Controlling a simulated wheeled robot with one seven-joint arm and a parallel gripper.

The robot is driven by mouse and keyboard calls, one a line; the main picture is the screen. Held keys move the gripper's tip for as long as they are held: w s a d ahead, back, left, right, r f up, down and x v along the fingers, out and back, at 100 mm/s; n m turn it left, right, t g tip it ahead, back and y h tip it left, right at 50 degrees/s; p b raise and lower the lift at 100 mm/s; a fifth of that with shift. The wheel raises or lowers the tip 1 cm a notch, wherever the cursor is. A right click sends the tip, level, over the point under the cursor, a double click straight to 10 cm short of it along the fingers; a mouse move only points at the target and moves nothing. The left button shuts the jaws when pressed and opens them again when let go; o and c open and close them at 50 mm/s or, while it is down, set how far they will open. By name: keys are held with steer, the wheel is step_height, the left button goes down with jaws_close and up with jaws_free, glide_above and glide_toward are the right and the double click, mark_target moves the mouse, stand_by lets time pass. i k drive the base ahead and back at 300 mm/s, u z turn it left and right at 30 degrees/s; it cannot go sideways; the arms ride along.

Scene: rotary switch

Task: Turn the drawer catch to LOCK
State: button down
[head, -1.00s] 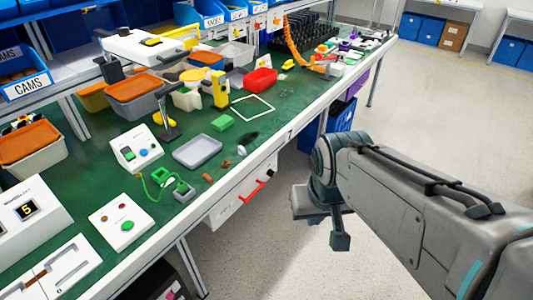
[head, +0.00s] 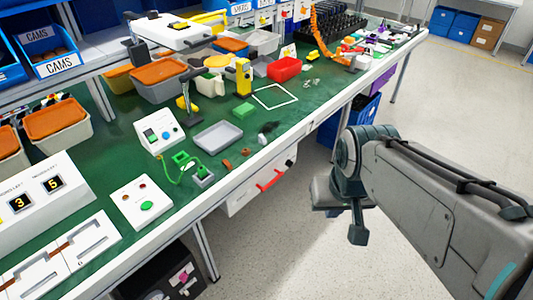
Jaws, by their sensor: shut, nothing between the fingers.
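The white drawer (head: 243,198) hangs under the front edge of the green bench and looks closed. It has a red bar handle (head: 270,181). A small dark knob (head: 290,163), which looks like the catch, sits on its front, right of and above the handle. The knob's pointing direction and any lettering are too small to read. My gripper (head: 358,236) appears as the small dark end below my arm's bent joint, over the floor. It is shut and empty, to the right of the drawer and below it, and apart from it. Its fingertips are hard to make out.
The bench (head: 262,147) is crowded with trays, bins and control boxes. A grey tray (head: 217,137) and a white button box (head: 141,203) stand near its front edge. A bench leg (head: 207,250) stands left of the drawer. The floor (head: 285,255) before the drawer is clear.

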mark_target(288, 162)
steer(key=u, duration=0.45)
steer(key=i, duration=1)
steer(key=z, duration=0.2)
